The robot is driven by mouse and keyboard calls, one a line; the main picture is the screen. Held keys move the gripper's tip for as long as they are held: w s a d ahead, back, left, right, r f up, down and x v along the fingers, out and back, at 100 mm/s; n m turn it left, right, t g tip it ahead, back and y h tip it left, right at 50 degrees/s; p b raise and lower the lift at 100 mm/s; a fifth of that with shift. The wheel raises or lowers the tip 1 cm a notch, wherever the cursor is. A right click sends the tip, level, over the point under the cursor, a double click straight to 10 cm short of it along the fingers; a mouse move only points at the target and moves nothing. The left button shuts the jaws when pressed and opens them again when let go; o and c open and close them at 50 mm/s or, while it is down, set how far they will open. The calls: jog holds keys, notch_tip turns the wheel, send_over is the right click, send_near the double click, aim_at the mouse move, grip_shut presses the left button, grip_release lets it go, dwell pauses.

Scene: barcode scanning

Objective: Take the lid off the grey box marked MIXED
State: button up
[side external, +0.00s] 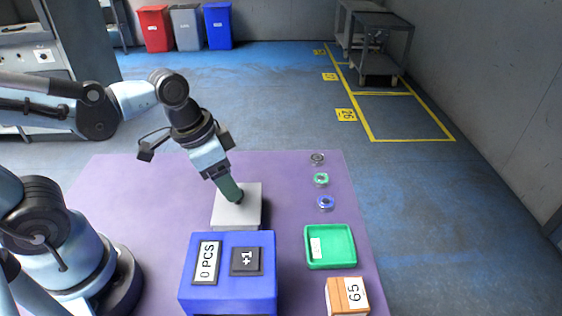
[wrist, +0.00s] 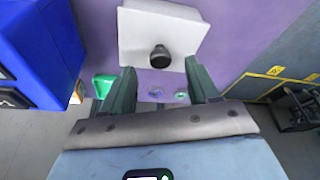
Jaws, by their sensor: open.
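A pale grey box (side external: 251,217) with a flat square lid (side external: 252,193) sits on the purple table, behind the blue box in the side view. The lid is on, and its dark round knob (wrist: 159,56) shows in the wrist view, on the lid (wrist: 135,38). No MIXED marking is visible. My gripper (side external: 235,197) is tilted down over the lid. In the wrist view my gripper (wrist: 159,68) is open, its two green fingers apart, with the knob in line with the space between the tips. I cannot tell whether the fingers reach around the knob.
A blue box (side external: 228,296) with "0 PCS" and "+1" plates stands in front of the grey box. A green tray (side external: 330,261), an orange-and-white block (side external: 347,297) and several small rings (side external: 321,180) lie to the right. The table's left part is clear.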

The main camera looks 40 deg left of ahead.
jog(key=shift+x, duration=1.85)
jog(key=shift+w, duration=0.1)
grip_shut()
jog(key=shift+r, duration=0.15)
